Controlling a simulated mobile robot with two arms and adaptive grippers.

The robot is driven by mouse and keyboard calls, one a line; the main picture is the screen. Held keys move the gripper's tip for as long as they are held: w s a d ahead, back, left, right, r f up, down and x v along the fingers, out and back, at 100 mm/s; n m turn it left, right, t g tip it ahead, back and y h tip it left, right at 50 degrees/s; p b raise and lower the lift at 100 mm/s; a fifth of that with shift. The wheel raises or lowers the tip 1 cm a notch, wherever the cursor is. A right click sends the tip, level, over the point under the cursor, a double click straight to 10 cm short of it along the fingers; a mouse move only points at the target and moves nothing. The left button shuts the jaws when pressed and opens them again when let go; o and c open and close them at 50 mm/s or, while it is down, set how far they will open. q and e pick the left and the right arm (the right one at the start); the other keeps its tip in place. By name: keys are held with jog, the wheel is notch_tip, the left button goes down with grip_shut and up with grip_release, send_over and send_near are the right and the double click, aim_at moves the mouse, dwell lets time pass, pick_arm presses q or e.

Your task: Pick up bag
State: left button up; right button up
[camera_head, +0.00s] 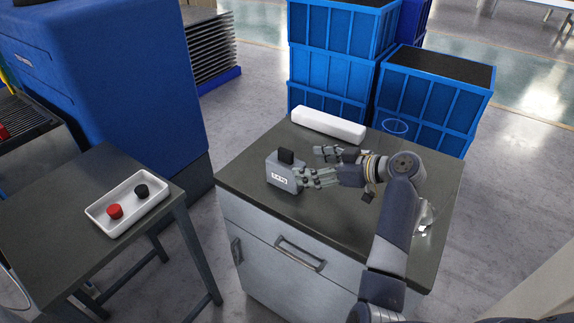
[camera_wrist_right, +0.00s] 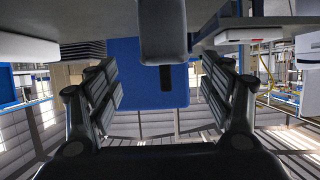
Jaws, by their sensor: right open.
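A small shiny, crumpled clear-silver piece (camera_head: 426,216), which looks like the bag, lies on the right side of the dark cabinet top, partly hidden behind my right forearm. My right gripper (camera_head: 311,165) is open over the middle of the cabinet top, pointing left, away from that piece. Its fingertips are at the right side of a grey box-shaped device (camera_head: 283,177) with a white label and a black top part. In the right wrist view the device (camera_wrist_right: 163,35) shows between the spread fingers (camera_wrist_right: 160,85). I cannot tell whether they touch it. My left gripper is out of view.
A long white box (camera_head: 328,125) lies along the cabinet's back edge. Blue crates (camera_head: 433,95) stand behind. On a separate table at left, a white tray (camera_head: 103,224) holds a red and a black button-like piece. The cabinet's front left top is clear.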

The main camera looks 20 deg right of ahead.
aim_at(294, 164)
jog(key=w+a, duration=0.1)
jog(key=a, duration=0.1)
jog(key=shift+w+a+f, duration=0.35)
jog(key=shift+w, duration=0.05)
jog(key=shift+w+a+f, duration=0.1)
jog(key=shift+w, duration=0.1)
jog(key=p+x, duration=0.1)
jog(key=x, duration=0.4)
jog(key=shift+w+f, duration=0.1)
jog(key=c, duration=0.8)
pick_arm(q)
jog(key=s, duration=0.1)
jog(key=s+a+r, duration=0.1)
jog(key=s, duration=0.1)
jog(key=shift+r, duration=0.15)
pick_arm(e)
jog(key=c, duration=0.7)
